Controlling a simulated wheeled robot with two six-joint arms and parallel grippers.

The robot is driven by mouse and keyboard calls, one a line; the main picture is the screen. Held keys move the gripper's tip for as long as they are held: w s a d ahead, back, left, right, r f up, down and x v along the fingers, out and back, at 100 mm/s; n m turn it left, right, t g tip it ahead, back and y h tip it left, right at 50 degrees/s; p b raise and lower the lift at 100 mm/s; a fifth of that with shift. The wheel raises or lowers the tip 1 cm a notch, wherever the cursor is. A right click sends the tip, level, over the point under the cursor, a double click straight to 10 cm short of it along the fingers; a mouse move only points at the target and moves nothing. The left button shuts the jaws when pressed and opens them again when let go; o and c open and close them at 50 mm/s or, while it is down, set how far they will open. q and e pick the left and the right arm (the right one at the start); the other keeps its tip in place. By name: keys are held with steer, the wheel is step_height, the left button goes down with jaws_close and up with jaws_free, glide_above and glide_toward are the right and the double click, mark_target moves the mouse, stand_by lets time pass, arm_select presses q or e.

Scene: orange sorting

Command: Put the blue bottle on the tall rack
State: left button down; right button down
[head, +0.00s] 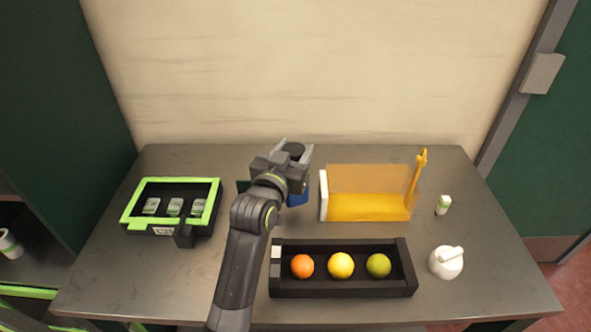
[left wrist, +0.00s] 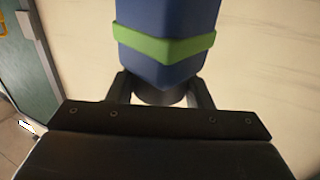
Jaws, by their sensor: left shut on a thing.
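The blue bottle (left wrist: 165,65) fills the top of the left wrist view, with a green band around it and a dark end between my fingers. In the head view its blue body (head: 298,198) shows partly below my left gripper (head: 293,156), with a dark round cap between the fingers. My left gripper is shut on the bottle above the back middle of the table. The arm hides part of the bottle, and I cannot tell whether it touches the table. I cannot make out a tall rack for certain. My right gripper is not in view.
A green-rimmed black tray (head: 215,186) with several small containers is at left. A yellow open holder (head: 366,207) stands right of the gripper. A black box (head: 343,290) holds three fruits in front. A white pot (head: 445,263) and small white-green bottle (head: 443,205) are at right.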

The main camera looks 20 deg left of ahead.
arm_select(q)
steer(key=shift+f, duration=2.05)
steer(key=c, duration=0.7)
jaws_free()
